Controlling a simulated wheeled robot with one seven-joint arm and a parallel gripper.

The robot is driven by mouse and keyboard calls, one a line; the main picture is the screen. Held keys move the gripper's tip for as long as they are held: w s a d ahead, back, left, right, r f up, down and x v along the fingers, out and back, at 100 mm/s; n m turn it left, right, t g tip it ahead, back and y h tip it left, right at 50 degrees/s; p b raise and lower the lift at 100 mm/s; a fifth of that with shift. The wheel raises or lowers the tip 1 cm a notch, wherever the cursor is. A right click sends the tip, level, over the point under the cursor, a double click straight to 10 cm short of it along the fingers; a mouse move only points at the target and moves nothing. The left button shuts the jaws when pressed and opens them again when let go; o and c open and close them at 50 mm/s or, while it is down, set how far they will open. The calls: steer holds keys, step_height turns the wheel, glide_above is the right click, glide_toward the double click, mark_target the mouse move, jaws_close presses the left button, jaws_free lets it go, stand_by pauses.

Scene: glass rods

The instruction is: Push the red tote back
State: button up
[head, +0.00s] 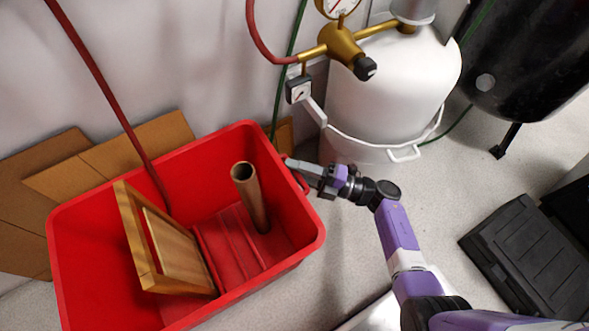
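The red tote (308,238) is a large open bin at the left in the head view. It holds a wooden frame (150,250), which leans, and a brown tube (252,200), which stands tilted. My gripper (298,174) is at the tote's right side, by the red handle (298,182) near the far right corner. The fingers reach to the handle area. Whether they close around the handle or only lie against it cannot be made out at this size.
A white gas tank (385,95) with a brass valve stands behind my gripper. Cardboard sheets (110,160) lean at the wall behind the tote. A black case (530,260) lies at the right. Bare floor lies between.

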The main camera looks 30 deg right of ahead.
jaws_close()
stand_by(1.4)
